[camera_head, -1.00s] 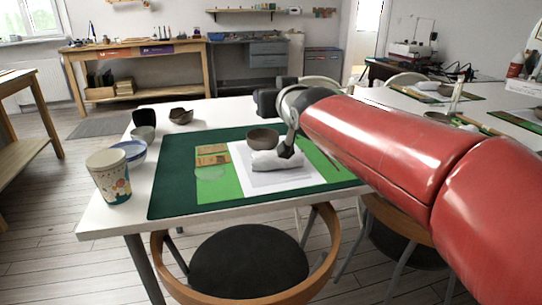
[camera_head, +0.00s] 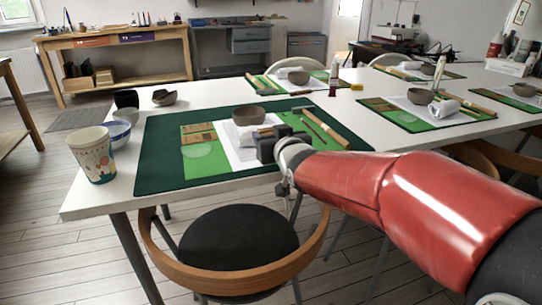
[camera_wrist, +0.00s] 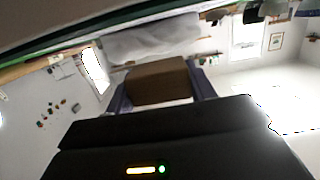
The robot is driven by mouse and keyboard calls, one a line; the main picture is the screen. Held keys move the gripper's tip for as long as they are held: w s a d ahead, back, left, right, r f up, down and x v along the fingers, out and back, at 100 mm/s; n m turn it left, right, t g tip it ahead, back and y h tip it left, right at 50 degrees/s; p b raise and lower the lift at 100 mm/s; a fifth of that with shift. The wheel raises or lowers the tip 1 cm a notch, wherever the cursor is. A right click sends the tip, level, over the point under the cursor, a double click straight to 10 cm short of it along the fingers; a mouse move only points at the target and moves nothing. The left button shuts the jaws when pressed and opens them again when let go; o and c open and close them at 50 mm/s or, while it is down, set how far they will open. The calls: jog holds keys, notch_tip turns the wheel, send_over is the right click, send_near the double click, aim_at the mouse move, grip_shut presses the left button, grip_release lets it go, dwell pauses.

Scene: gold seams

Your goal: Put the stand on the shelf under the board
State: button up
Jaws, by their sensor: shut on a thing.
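In the wrist view a brown block (camera_wrist: 158,82) sits between the two fingers of my gripper (camera_wrist: 160,92). My gripper is shut on it; it may be the stand, but I cannot tell for sure. In the head view my gripper (camera_head: 268,147) is over the near edge of the dark green mat (camera_head: 160,165), beside the white sheet and grey-brown bowl (camera_head: 248,114). The held block cannot be made out there.
A patterned cup (camera_head: 93,155), a blue-white bowl (camera_head: 118,133) and a broken bowl (camera_head: 164,97) stand on the left of the white table (camera_head: 90,203). A chair (camera_head: 240,250) stands close in front. A wooden workbench (camera_head: 120,42) is at the back left, with open floor before it.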

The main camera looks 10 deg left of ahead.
jog(key=shift+f+b, duration=0.9)
jog(key=shift+f, duration=1.1)
jog(key=shift+f, duration=0.15)
jog(key=o, duration=1.2)
jog(key=shift+c, duration=0.2)
